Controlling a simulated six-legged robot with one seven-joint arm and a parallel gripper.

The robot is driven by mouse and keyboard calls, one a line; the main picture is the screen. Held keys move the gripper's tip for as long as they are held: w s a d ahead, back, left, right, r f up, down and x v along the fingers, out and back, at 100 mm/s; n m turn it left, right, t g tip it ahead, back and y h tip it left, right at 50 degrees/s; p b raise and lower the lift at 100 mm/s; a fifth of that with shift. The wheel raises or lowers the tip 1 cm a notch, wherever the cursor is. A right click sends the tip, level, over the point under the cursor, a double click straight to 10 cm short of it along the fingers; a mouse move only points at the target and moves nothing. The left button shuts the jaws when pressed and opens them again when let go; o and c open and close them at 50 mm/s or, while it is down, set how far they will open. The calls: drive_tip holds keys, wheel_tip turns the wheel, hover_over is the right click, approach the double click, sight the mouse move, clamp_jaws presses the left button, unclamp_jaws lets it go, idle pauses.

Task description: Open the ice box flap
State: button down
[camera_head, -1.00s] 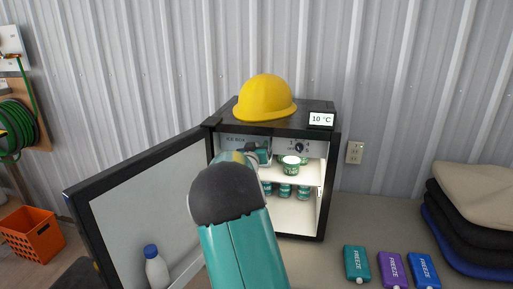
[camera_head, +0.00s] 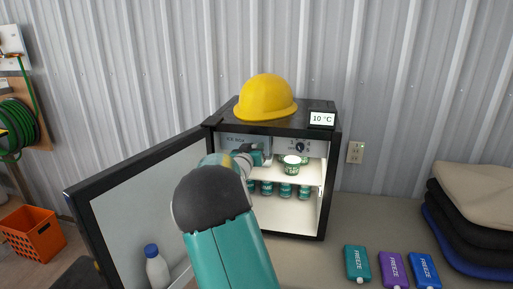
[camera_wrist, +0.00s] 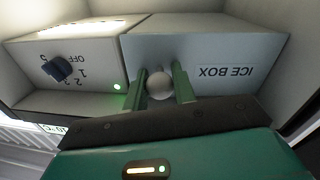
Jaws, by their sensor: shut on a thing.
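The ice box flap (camera_wrist: 225,65) is a pale grey panel lettered ICE BOX, upside down in the wrist view, with a round white knob (camera_wrist: 159,86). My gripper (camera_wrist: 165,80) is shut on the knob, one green finger on each side of it. In the head view the flap (camera_head: 231,140) is at the upper left inside the small black fridge (camera_head: 322,190), and my gripper (camera_head: 262,152) reaches in to it. My arm hides part of the fridge interior. I cannot tell whether the flap is slightly ajar.
The fridge door (camera_head: 140,205) stands open to the left, with a white bottle (camera_head: 156,270) at it. A dial panel (camera_wrist: 60,70) is beside the flap. Jars (camera_head: 286,190) and a cup (camera_head: 291,165) stand inside. A yellow helmet (camera_head: 265,98) sits on top.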

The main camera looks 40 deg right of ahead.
drive_tip(key=a+m+g+h, duration=0.2)
drive_tip(key=a+m+g, duration=0.3)
drive_tip(key=a+g, duration=0.3)
drive_tip(key=shift+s+m+g+h, duration=0.2)
drive_tip(key=shift+m+g+h, duration=0.1)
drive_tip(key=shift+m+g, duration=0.1)
drive_tip(key=c, duration=1.1)
unclamp_jaws()
drive_tip(key=shift+c, duration=0.2)
drive_tip(key=s+a+r, duration=0.3)
drive_tip(key=s+r, duration=0.3)
drive_tip(key=s+a+r, duration=0.3)
drive_tip(key=s+r, duration=0.3)
drive_tip(key=r, duration=0.1)
drive_tip(key=shift+s+a, duration=0.15)
drive_tip(key=shift+a, duration=0.25)
